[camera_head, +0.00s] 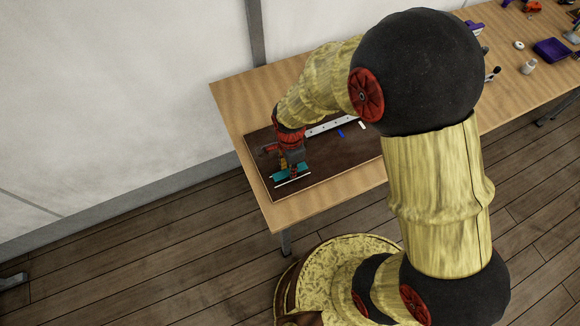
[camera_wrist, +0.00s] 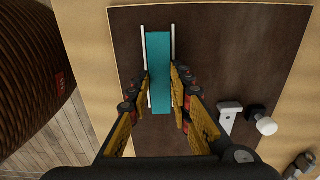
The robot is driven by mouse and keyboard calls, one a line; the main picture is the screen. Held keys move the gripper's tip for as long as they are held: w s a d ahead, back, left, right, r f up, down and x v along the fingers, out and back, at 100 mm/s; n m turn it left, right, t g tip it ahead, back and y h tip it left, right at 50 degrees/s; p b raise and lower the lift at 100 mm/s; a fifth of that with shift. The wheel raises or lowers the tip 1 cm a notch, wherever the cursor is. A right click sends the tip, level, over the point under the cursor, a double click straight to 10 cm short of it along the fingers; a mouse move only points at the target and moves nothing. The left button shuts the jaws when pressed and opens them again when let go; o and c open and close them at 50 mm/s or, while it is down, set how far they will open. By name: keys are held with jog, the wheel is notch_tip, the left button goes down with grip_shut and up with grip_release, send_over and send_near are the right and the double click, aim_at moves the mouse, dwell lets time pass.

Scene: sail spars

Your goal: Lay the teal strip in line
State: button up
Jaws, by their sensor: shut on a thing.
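The teal strip (camera_wrist: 158,50) lies lengthwise between my fingertips in the wrist view. My gripper (camera_wrist: 160,76) is shut on its sides. A thin white line runs along each side of the strip, one on the left (camera_wrist: 142,45) and one on the right (camera_wrist: 173,42). The strip looks nearly parallel to them. In the head view the teal strip (camera_head: 296,171) shows low under my gripper (camera_head: 288,166), at the left part of the dark board (camera_head: 335,166). My gripper partly hides it there. I cannot tell whether the strip touches the board.
A white bar with dark spots (camera_head: 325,127), a blue piece (camera_head: 340,133) and a small white piece (camera_head: 362,125) lie at the board's far side. A purple box (camera_head: 552,50) and small items stand far right on the wooden table (camera_head: 235,97). A wall stands behind.

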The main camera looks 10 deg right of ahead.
jog(key=shift+f+b, duration=0.45)
jog(key=shift+f, duration=0.35)
jog(key=o, duration=1)
jog(key=shift+o, duration=0.2)
jog(key=shift+c, duration=0.7)
jog(key=shift+r+p, duration=2.65)
jog(key=shift+r, duration=0.95)
jog(key=shift+f, duration=0.1)
